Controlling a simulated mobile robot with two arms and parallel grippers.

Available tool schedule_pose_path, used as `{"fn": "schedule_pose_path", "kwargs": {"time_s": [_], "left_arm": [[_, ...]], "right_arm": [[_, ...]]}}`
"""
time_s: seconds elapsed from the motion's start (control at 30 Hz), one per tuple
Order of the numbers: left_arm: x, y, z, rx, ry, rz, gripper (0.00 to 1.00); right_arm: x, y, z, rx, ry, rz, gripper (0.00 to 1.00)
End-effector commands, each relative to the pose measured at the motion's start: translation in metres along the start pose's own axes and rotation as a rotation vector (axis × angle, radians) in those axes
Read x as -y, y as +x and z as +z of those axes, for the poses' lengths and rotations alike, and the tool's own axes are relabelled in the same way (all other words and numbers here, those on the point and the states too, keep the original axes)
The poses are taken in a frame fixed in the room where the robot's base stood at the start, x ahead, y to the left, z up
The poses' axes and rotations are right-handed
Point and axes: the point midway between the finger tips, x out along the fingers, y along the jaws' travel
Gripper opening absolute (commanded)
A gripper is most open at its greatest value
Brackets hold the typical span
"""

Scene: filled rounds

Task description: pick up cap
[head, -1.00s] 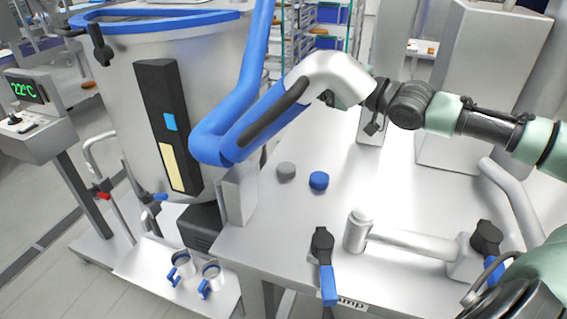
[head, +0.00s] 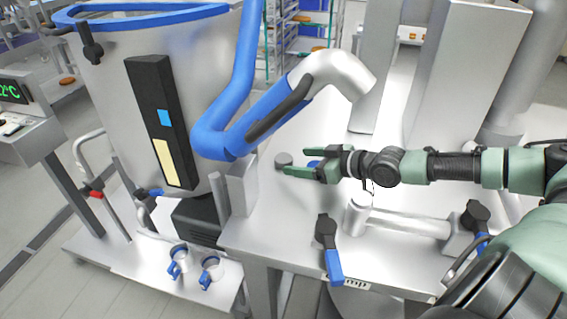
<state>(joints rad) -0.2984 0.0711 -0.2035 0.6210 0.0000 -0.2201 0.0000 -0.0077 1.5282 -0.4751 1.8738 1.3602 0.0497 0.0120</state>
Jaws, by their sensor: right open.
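A small round grey cap (head: 283,159) lies on the metal table. A small blue cap (head: 314,163) lies just to its right, mostly hidden behind my right gripper. My right gripper (head: 296,163) reaches in from the right with its green fingers apart and pointing left. In the picture its upper finger crosses the blue cap and its lower fingertip is just below the grey cap. I cannot tell whether it touches either cap. My left gripper is not in view.
A large steel tank (head: 110,90) with a blue rim stands at the left. A blue and steel pipe (head: 228,130) arches near the caps. A pipe fitting with a blue-handled valve (head: 331,262) is at the table's front.

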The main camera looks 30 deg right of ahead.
Motion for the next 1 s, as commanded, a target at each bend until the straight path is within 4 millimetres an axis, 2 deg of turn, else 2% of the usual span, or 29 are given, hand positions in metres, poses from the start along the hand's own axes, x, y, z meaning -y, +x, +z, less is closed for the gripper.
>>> {"fn": "schedule_pose_path", "kwargs": {"time_s": [0.03, 0.17, 0.23, 0.53, 0.83, 0.87, 1.0], "left_arm": [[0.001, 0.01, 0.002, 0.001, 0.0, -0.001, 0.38], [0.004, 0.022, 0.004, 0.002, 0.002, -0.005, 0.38], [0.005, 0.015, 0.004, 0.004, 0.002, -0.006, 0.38], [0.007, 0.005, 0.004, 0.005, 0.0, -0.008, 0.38], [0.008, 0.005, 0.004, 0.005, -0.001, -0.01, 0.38], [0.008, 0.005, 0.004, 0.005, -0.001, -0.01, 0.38], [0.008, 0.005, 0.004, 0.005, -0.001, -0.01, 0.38]], "right_arm": [[0.0, 0.005, 0.002, -0.007, -0.003, 0.0, 0.76], [-0.001, 0.012, 0.0, -0.008, -0.003, 0.0, 0.76], [-0.002, 0.016, -0.006, -0.009, 0.002, 0.003, 0.76], [-0.001, 0.043, -0.006, -0.004, 0.002, 0.001, 0.76], [-0.001, 0.047, -0.004, -0.002, -0.001, 0.002, 0.76], [-0.001, 0.047, -0.004, -0.002, -0.001, 0.002, 0.73], [-0.001, 0.047, -0.004, -0.002, -0.001, 0.002, 0.34]]}}
